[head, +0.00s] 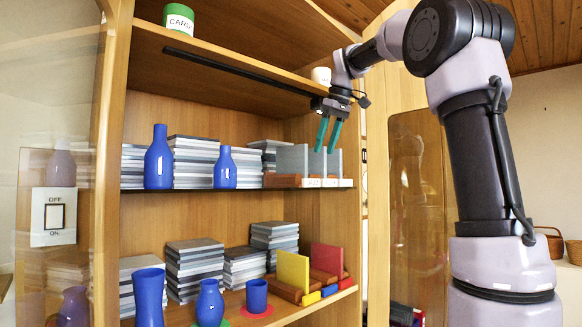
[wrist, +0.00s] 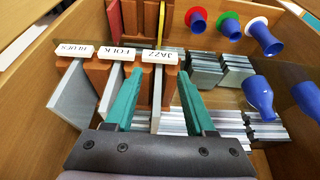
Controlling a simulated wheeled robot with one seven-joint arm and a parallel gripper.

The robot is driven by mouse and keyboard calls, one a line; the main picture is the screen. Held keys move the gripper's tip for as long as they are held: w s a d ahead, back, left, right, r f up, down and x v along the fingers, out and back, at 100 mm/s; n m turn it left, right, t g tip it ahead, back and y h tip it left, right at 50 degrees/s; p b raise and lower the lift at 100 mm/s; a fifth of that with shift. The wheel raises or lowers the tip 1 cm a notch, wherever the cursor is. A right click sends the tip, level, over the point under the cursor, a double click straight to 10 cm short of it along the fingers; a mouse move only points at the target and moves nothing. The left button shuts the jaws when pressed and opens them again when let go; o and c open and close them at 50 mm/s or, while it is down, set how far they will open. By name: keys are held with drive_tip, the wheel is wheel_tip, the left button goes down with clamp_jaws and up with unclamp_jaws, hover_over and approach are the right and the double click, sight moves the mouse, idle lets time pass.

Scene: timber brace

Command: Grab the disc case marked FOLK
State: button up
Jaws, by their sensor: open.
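Grey disc cases stand upright in a wooden holder on the upper shelf. In the wrist view their white labels appear upside down: the FOLK label (wrist: 124,54) is in the middle, BLUES at left and JAZZ at right. The grey FOLK case (wrist: 109,94) shows below its label, left of my left finger. My gripper (wrist: 156,84) has teal fingers, spread open and empty. In the wrist view the fingers appear on either side of the JAZZ case (wrist: 156,118). In the head view my gripper (head: 328,134) points down just above the cases.
Blue vases (head: 158,158) and stacks of grey cases (head: 194,160) stand left on the same shelf. A dark-edged board (head: 230,70) with a green CARL tin (head: 178,19) and a white cup (head: 321,76) is above. Yellow and red cases (head: 293,270) stand below. Cabinet walls enclose the sides.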

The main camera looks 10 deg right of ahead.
sight(307, 154)
drive_tip(key=w+a, duration=0.2)
drive_tip(key=w, duration=0.1)
drive_tip(key=w+a, duration=0.1)
drive_tip(key=w, duration=0.1)
drive_tip(key=shift+w+a, duration=0.25)
drive_tip(key=shift+a, duration=0.1)
drive_tip(key=shift+x, duration=1.45)
drive_tip(key=shift+s, duration=0.1)
clamp_jaws()
